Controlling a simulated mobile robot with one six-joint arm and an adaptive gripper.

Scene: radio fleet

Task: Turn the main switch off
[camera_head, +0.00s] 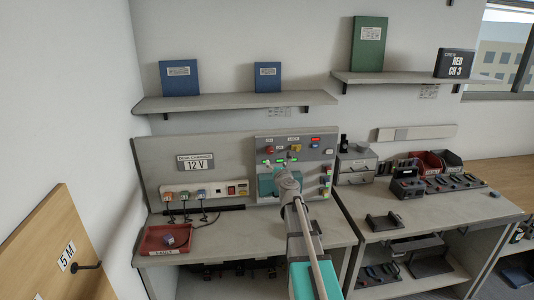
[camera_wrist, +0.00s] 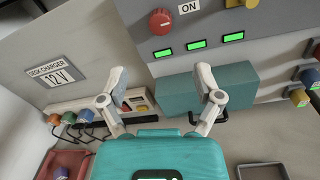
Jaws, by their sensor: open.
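A grey control panel (camera_head: 322,165) stands at the back of the desk. It carries a red knob (camera_wrist: 160,21), also in the head view (camera_head: 270,150), a yellow knob (camera_head: 295,148) and lit green displays (camera_wrist: 194,45). An ON label (camera_wrist: 189,7) sits right of the red knob in the wrist view. A red rocker switch (camera_head: 231,190) is on the charger strip to the left. No readable label tells me which is the main switch. My gripper (camera_wrist: 160,76) is open and empty, facing the panel below the displays, apart from the knobs.
A teal box (camera_wrist: 205,92) stands against the panel's lower part, behind my fingers. The charger strip (camera_head: 187,193) with plugs and cables lies to the left, above a red tray (camera_head: 150,244). A side desk (camera_head: 400,213) holds radios and bins.

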